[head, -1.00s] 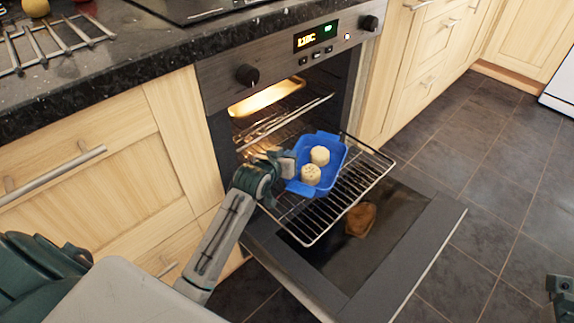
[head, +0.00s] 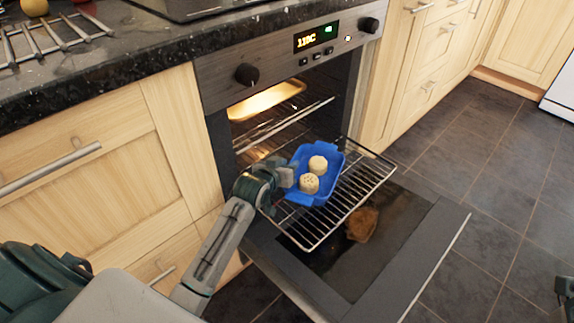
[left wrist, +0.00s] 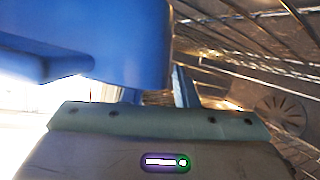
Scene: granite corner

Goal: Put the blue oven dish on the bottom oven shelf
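The blue oven dish (head: 326,184) holds two round pale pieces of food (head: 318,165). It is over the pulled-out wire shelf (head: 365,193); I cannot tell whether it touches the wires. My left gripper (head: 284,177) is at the dish's left end and appears shut on its rim. In the left wrist view the blue dish (left wrist: 120,35) fills the upper left, close against the fingers (left wrist: 158,95), which are partly hidden. The oven (head: 290,85) is open. Only a bit of my right gripper (head: 565,287) shows at the right edge.
The lowered oven door (head: 400,250) carries a brown patch (head: 362,224). The worktop (head: 120,55) overhangs at the left. Tiled floor (head: 480,160) is clear to the right.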

